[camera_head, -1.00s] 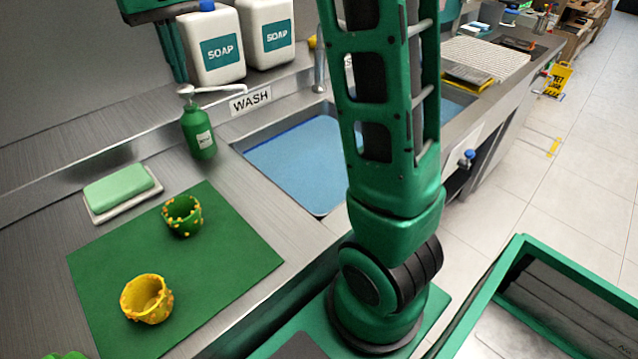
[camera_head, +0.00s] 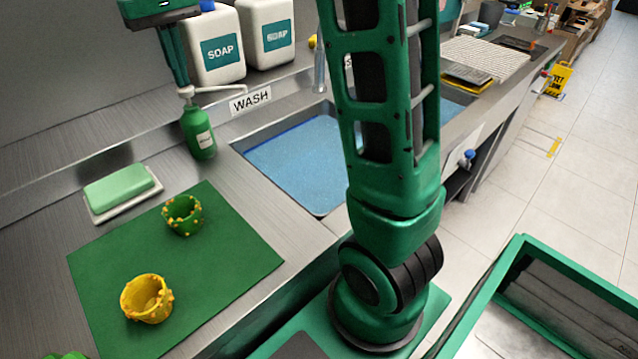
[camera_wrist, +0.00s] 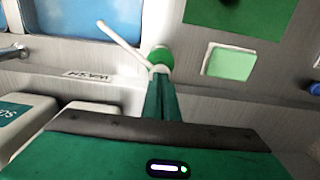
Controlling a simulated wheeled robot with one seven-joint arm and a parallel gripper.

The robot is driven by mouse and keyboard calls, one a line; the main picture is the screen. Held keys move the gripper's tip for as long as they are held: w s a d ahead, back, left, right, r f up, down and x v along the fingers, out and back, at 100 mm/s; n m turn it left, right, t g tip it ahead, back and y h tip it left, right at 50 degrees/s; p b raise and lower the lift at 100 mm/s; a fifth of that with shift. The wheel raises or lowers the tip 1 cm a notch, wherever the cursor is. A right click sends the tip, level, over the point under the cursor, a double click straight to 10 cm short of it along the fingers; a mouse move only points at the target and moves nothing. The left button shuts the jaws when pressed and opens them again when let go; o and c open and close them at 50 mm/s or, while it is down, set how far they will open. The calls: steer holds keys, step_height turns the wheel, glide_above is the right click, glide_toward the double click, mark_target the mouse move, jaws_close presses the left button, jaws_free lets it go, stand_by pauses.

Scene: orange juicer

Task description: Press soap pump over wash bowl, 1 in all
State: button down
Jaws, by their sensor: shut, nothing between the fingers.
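The green soap pump bottle (camera_head: 199,134) stands upright on the steel counter beside the wash bowl (camera_head: 300,165), a sunken basin with a blue inside. Its white nozzle (camera_head: 225,89) points right toward the bowl. My gripper (camera_head: 185,87) is shut and empty, pointing down with its fingertips at the white pump head; they appear to touch it. In the wrist view, the shut fingers (camera_wrist: 161,76) reach the pump head and hide part of it. The white nozzle (camera_wrist: 118,40) runs toward the blue bowl (camera_wrist: 105,14) there.
Two white soap jugs (camera_head: 218,45) stand behind the pump. A WASH sign (camera_head: 250,101) is beside it. A green soap bar (camera_head: 119,187) lies on a dish at left. Green (camera_head: 183,215) and yellow (camera_head: 147,298) cups stand on a green mat (camera_head: 225,260).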

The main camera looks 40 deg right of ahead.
steer(key=shift+f, duration=0.85)
steer(key=shift+r, duration=1.25)
steer(key=shift+r, duration=0.1)
steer(key=shift+r, duration=2.9)
